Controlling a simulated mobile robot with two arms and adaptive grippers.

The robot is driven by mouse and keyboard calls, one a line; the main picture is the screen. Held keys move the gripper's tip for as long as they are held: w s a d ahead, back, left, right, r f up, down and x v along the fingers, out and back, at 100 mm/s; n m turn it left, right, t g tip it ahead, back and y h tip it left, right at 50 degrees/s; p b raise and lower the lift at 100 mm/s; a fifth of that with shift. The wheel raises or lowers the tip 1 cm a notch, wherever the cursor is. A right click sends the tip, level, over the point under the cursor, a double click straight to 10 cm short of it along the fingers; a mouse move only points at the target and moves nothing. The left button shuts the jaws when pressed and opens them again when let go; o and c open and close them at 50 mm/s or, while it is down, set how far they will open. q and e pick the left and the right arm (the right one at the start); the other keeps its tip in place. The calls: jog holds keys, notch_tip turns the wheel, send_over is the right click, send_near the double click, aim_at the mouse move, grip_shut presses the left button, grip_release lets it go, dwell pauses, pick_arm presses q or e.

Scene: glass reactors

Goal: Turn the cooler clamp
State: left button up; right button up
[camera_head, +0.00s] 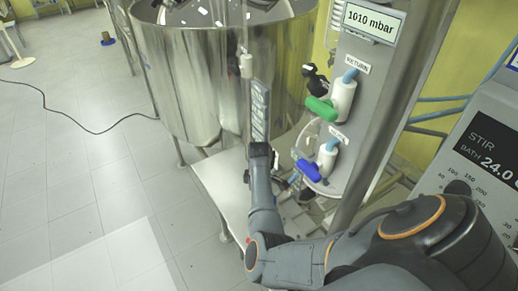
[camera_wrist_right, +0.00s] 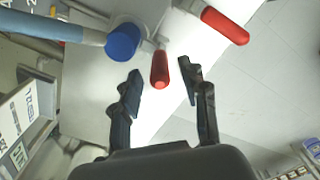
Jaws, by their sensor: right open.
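In the wrist view my right gripper (camera_wrist_right: 162,76) is open. Its two dark fingers stand on either side of a red handle (camera_wrist_right: 160,70), whose rounded end points towards the camera; I cannot tell whether they touch it. A second red handle (camera_wrist_right: 224,26) lies to the upper right, outside the fingers. No label shows which one is the cooler clamp. In the head view my right arm reaches in front of the steel column, and its gripper cannot be made out clearly. My left gripper is not in view.
A blue cap (camera_wrist_right: 122,42) with a pale blue hose (camera_wrist_right: 50,26) sits left of the fingers. In the head view, a green valve handle (camera_head: 322,108) and a blue one (camera_head: 309,171) are on the column. A steel vessel (camera_head: 195,75) stands behind; open floor (camera_head: 80,190) lies left.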

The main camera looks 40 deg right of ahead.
jog(key=shift+f, duration=0.55)
grip_shut()
jog(key=shift+a, duration=0.15)
jog(key=shift+w+a+f+g+h+b, duration=0.1)
jog(key=shift+a+f+g+h+b, duration=0.15)
jog(key=shift+a+h, duration=0.75)
jog(key=shift+w+a+f+h+b, duration=0.1)
jog(key=shift+a+f+h+b, duration=0.15)
jog(key=shift+a+h, duration=0.75)
jog(key=shift+w+a+f+g+h+b, duration=0.15)
jog(key=shift+a+f+h, duration=0.3)
jog(key=shift+h, duration=1.05)
jog(key=shift+r, duration=0.1)
